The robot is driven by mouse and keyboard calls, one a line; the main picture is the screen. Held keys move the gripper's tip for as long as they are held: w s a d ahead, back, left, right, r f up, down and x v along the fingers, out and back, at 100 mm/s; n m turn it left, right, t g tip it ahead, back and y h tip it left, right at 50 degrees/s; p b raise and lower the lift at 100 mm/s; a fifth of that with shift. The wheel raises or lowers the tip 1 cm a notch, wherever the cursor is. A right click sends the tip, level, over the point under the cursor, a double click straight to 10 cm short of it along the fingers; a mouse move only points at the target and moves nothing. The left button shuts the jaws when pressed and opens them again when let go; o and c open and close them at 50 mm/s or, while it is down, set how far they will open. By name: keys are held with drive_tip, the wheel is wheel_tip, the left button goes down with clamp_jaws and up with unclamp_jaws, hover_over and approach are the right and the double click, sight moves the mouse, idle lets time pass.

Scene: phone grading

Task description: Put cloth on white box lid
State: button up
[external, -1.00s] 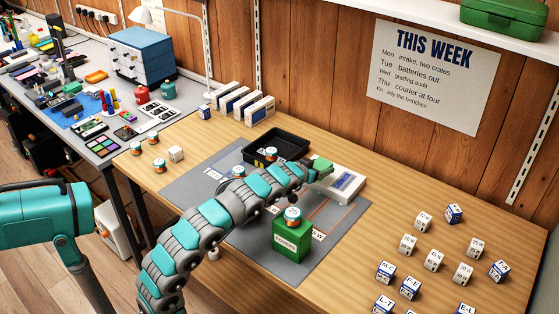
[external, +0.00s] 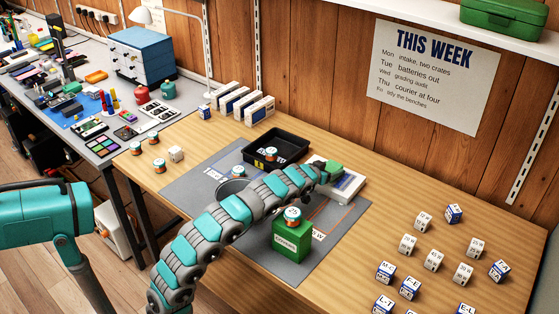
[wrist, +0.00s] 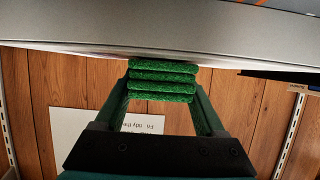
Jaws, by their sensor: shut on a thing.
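My gripper (wrist: 162,95) is shut on a green cloth (wrist: 162,80), which shows as a folded stack with several layers between the two fingers. In the external view the cloth (external: 334,167) is at the end of my arm, over the far left part of the white box (external: 350,187). The box lies flat at the right edge of the grey mat, its lid partly hidden by the cloth and arm. I cannot tell whether the cloth touches the lid.
A green box (external: 291,240) with a jar (external: 292,215) on top stands in front of the white box. A black tray (external: 290,143) holding a jar lies behind my arm. Several lettered cubes (external: 407,244) are spread at the right. Bare table lies right of the mat.

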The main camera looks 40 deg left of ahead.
drive_tip(key=shift+f, duration=0.1)
drive_tip(key=o, duration=1.3)
drive_tip(key=shift+r, duration=0.2)
drive_tip(key=v, duration=1.2)
